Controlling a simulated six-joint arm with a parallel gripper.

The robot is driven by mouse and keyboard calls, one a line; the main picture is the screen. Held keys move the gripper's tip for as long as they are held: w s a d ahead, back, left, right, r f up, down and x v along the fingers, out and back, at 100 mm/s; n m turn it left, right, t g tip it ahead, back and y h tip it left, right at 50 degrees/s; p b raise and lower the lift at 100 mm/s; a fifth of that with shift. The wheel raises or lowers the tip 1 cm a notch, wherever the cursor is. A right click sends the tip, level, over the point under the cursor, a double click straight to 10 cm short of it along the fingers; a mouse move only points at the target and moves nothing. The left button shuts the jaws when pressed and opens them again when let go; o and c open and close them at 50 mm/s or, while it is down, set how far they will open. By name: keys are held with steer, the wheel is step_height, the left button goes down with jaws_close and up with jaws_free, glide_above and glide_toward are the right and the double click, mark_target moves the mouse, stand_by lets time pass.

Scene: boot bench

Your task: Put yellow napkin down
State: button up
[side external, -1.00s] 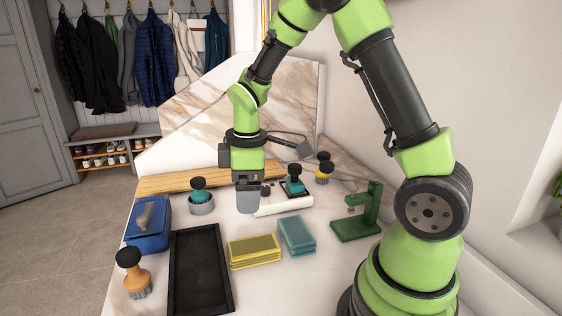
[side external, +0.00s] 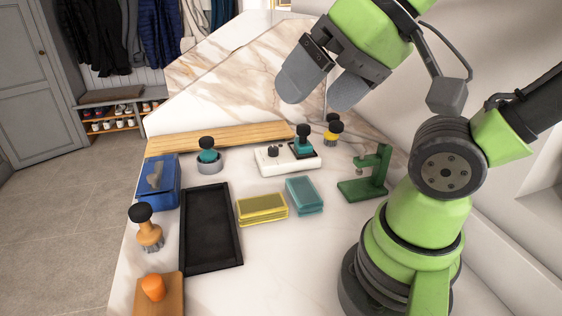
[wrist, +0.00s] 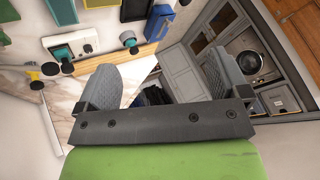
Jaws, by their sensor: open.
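The yellow napkin (side external: 262,208) looks like a flat folded stack, lying on the white marble bench between a black tray (side external: 190,240) and a teal folded stack (side external: 304,196). A yellow edge of it also shows at the top of the wrist view (wrist: 101,3). My gripper (side external: 320,92) is raised well above the bench, tilted, with its two grey fingers apart and nothing between them. In the wrist view my gripper (wrist: 163,82) is also open and empty. It is clear of the napkin.
A blue box (side external: 158,184), an orange-handled brush (side external: 148,230) and a wooden block with an orange knob (side external: 154,290) stand at left. A white holder (side external: 275,162) and green press (side external: 366,178) stand behind and right. The bench front is bare.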

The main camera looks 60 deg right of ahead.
steer(key=n+g+h, duration=0.2)
steer(key=n+g, duration=0.5)
steer(key=n, duration=0.6)
glide_above(261, 203)
steer(key=f, duration=2.3)
steer(key=shift+s+a+f, duration=0.15)
steer(key=shift+a+f, duration=0.15)
steer(key=shift+a, duration=0.1)
steer(key=shift+d+f, duration=0.2)
steer(key=shift+f, duration=1.4)
steer(key=shift+d+f, duration=0.15)
steer(key=shift+f, duration=1.4)
steer(key=shift+c, duration=0.2)
steer(key=c, duration=1)
